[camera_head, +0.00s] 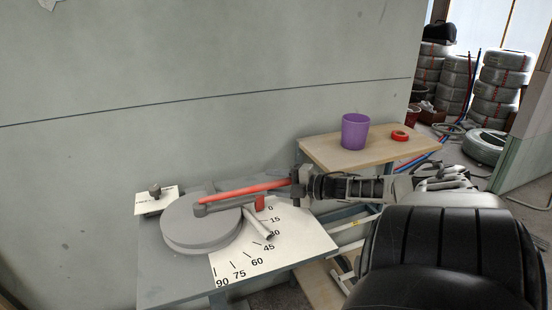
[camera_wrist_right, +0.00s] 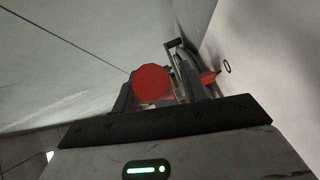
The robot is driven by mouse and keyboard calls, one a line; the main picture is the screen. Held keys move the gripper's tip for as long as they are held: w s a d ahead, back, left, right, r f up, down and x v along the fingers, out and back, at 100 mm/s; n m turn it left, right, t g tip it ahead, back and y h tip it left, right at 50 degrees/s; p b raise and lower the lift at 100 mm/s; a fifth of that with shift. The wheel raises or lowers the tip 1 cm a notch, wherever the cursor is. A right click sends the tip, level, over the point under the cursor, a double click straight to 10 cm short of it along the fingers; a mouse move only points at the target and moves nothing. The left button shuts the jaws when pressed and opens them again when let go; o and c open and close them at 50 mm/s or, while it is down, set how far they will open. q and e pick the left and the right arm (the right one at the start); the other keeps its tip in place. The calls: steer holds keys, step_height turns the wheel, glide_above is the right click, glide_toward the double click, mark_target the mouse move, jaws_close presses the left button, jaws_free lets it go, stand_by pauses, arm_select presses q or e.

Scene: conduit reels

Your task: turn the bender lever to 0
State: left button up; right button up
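The bender lever (camera_head: 245,189) is a long red bar running from the grey round bender (camera_head: 200,222) to the right, lying beside the 0 end of the white angle scale (camera_head: 290,240). Its exact reading is hard to tell because the lever stands above the scale. My right gripper (camera_head: 299,185) is at the lever's outer end, its fingers on both sides of it and seemingly shut on it. In the right wrist view the lever's round red end (camera_wrist_right: 153,84) shows between the dark fingers. A short grey tube (camera_head: 258,225) sticks out from the bender across the scale. My left gripper is not in view.
The bender stands on a grey table (camera_head: 165,278) against a wall. A wooden table (camera_head: 345,157) behind holds a purple cup (camera_head: 355,132) and a red tape roll (camera_head: 400,135). Conduit reels (camera_head: 500,85) are stacked at the far right. A small red block (camera_head: 260,203) sits below the lever.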

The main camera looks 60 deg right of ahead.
steer(key=p+v, duration=0.3)
steer(key=v, duration=0.2)
steer(key=shift+s+r, duration=0.1)
steer(key=shift+r, duration=0.1)
arm_select(q)
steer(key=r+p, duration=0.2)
steer(key=p, duration=0.1)
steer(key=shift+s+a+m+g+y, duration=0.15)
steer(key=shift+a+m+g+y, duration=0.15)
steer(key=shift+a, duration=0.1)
arm_select(e)
steer(key=v, duration=1)
steer(key=shift+s, duration=0.4)
steer(key=shift+f, duration=0.1)
